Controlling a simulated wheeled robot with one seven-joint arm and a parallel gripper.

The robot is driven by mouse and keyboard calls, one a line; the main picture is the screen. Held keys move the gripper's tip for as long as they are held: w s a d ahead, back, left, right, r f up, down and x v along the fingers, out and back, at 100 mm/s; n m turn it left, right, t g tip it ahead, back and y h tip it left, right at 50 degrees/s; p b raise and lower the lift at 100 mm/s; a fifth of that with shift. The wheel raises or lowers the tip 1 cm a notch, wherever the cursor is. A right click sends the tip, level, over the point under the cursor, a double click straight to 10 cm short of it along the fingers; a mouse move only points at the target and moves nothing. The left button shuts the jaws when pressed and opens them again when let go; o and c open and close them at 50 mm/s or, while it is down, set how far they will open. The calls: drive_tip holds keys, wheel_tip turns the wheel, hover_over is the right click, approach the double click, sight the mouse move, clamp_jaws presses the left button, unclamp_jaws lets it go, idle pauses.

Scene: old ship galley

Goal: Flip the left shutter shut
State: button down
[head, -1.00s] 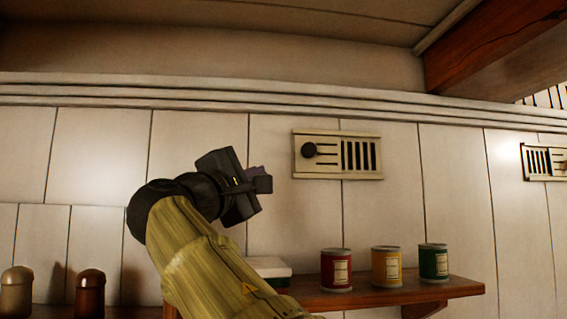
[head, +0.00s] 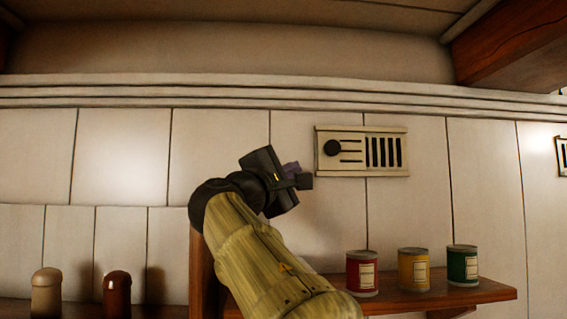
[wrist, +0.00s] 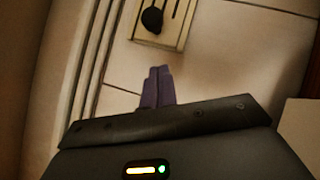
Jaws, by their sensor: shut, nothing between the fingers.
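The left shutter (head: 361,151) is a cream wall vent with a round black knob (head: 333,148) at its left end. Thin horizontal lines run beside the knob, and dark vertical slots show uncovered on its right half. My gripper (head: 303,177) is just left of the vent and slightly below knob height, apart from it in the picture. In the wrist view, my purple fingers (wrist: 158,86) are pressed together and empty. The vent's knob end (wrist: 153,20) shows beyond their tips, with bare wall between. The vent's far end is cut off there.
A second vent (head: 562,156) is cut off at the right edge. Below, a wooden shelf (head: 490,292) holds a red can (head: 362,272), a yellow can (head: 413,268) and a green can (head: 462,264). Two shakers stand at lower left. A moulding ledge (head: 200,95) runs above.

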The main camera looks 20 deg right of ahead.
sight(318, 156)
drive_tip(key=d+r+p, duration=0.1)
drive_tip(key=d, duration=0.1)
drive_tip(key=w+d+r+p, duration=0.1)
drive_tip(key=d+p, duration=0.1)
drive_tip(key=w+d+r+p, duration=0.1)
drive_tip(key=d, duration=0.2)
drive_tip(key=shift+w+r+p, duration=0.1)
drive_tip(key=shift+r+p, duration=0.05)
drive_tip(key=shift+p, duration=0.25)
